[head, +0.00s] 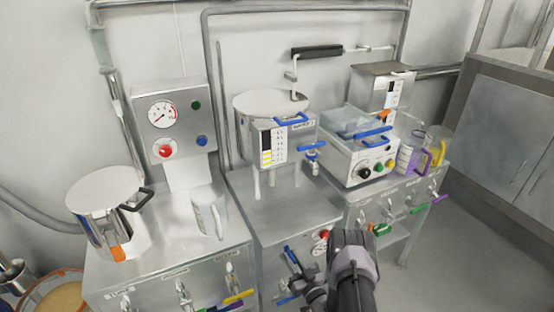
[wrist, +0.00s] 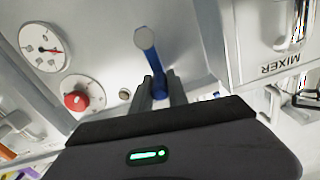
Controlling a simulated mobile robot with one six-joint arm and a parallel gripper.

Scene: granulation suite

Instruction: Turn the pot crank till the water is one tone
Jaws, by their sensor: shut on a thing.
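The steel pot (head: 278,145) stands on legs in the middle, with a pale lid (head: 270,103) on top. A bent crank with a black grip (head: 317,51) rises above it. A gauge strip (head: 272,146) with yellow bars and a blue-handled tap (head: 313,155) are on its front. The water inside is hidden. My gripper (head: 305,282) is low, at the cabinet front below the pot, away from the crank. In the wrist view my gripper (wrist: 162,84) is shut on a blue lever (wrist: 153,62) with a pale round end.
A dial (wrist: 41,46) and red knob (wrist: 76,100) are close beside the lever. A lidded jug (head: 107,222) and a white pitcher (head: 209,212) stand left. A control box (head: 362,150) and a purple-handled jug (head: 411,155) stand right. The floor at right is clear.

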